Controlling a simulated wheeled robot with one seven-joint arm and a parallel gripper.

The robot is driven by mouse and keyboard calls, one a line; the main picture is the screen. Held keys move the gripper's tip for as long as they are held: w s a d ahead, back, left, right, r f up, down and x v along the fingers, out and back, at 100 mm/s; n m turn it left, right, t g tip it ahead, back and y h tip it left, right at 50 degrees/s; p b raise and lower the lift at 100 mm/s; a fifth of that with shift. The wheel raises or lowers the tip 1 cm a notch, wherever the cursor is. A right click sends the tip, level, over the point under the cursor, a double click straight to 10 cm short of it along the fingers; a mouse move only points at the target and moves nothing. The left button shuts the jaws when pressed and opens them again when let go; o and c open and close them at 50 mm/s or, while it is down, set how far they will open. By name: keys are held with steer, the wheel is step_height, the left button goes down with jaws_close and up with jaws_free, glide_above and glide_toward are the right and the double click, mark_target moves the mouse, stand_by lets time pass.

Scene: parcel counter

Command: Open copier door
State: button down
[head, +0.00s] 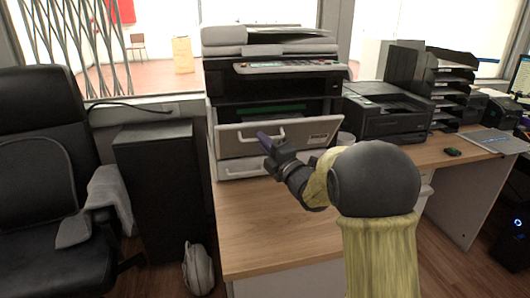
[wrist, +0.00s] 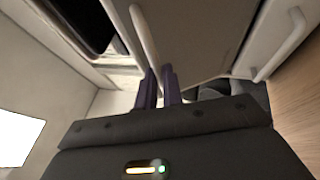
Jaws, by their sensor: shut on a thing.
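The copier (head: 272,78) stands at the back of the counter, with a dark opening in its front above a grey door panel (head: 308,130). The panel carries a light bar handle (head: 240,136). My gripper (head: 265,139) reaches the panel from the front right, its purple fingers at the handle's right end. In the wrist view the fingers (wrist: 159,88) are shut on the handle (wrist: 143,35), which runs down between them beside the panel (wrist: 190,35). The fingers hide the end of the handle. How far the panel is tilted is hard to tell.
A second drawer front (head: 240,168) with its own handle sits below the panel. A wooden counter (head: 250,220) is clear in front. A black printer (head: 388,110) stands to the right, and a black cabinet (head: 160,190) and office chair (head: 40,140) to the left.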

steer(key=shift+s+d+f+b, duration=0.15)
steer(key=shift+f+b, duration=0.15)
steer(key=shift+b, duration=0.5)
steer(key=c, duration=1.5)
jaws_free()
steer(key=shift+y, duration=0.3)
steer(key=shift+c, duration=0.2)
steer(key=shift+s, duration=0.1)
steer(key=v, duration=1.7)
steer(key=shift+f, duration=0.2)
